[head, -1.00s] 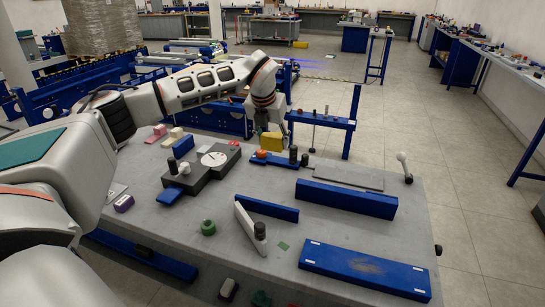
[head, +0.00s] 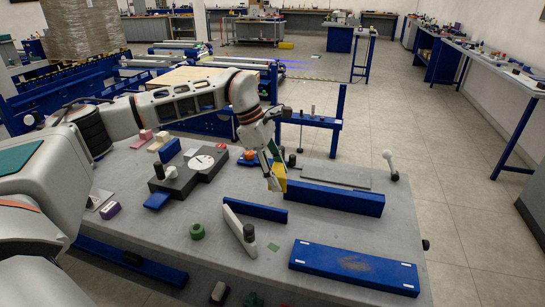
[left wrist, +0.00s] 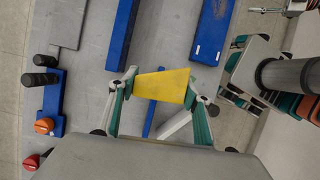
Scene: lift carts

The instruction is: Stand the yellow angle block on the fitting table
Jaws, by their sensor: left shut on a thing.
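My left gripper (head: 272,180) is shut on the yellow angle block (head: 280,174). In the left wrist view the gripper (left wrist: 160,84) has one finger on each side of the block (left wrist: 163,86), which shows as a broad yellow face. The block is over the grey table (head: 325,229), which I take for the fitting table, near the left end of a long blue block (head: 335,199). I cannot tell whether it touches the tabletop. One finger hides part of it in the head view.
A wide blue slab (head: 355,267) lies at front right. A dark grey fixture (head: 188,179) is to the left.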

